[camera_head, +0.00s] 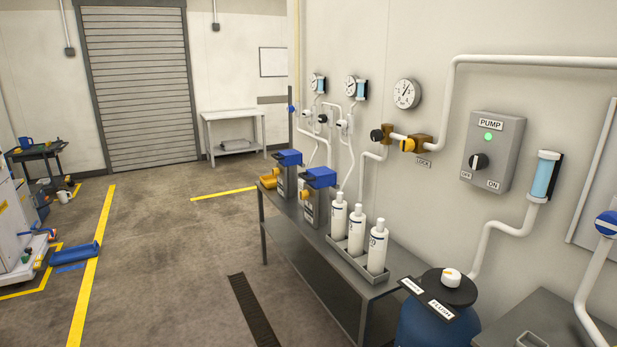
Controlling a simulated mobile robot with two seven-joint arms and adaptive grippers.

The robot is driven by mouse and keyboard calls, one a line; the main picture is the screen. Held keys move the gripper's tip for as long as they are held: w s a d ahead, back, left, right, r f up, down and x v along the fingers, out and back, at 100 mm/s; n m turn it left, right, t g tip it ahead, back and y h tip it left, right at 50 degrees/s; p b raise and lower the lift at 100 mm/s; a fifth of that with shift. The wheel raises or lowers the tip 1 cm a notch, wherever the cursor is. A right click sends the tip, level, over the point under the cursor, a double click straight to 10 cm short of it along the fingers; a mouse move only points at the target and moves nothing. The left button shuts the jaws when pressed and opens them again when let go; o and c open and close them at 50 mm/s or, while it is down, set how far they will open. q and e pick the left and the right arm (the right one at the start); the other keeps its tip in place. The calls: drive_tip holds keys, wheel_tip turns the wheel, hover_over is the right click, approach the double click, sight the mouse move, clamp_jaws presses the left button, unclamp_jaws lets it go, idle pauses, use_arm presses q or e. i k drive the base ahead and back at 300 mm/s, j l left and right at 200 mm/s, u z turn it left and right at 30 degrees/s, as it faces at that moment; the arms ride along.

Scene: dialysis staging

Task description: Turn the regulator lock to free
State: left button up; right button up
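The regulator lock is a yellow knob (407,145) on a brass body (422,144) in the white pipe on the right wall. A small LOCK label (423,162) is fixed to the wall just below it. A black knob (376,135) sits on a second brass fitting just left of it. A round white pressure gauge (407,93) hangs above. The yellow knob's exact setting is too small to read. Neither of my grippers is in view.
A grey pump box (493,151) with a lit green lamp is right of the lock. Below, a metal bench (375,291) holds several white bottles in a tray (343,256) and blue-topped canisters. A blue tank (437,322) stands at front. Open floor (165,255) lies left.

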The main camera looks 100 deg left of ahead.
sight(407, 145)
drive_tip(key=u, duration=0.45)
drive_tip(key=k+u, duration=0.1)
drive_tip(key=u, duration=0.85)
drive_tip(key=k+u, duration=0.1)
drive_tip(key=u, duration=0.85)
drive_tip(key=j+u, duration=0.1)
drive_tip(key=u, duration=0.4)
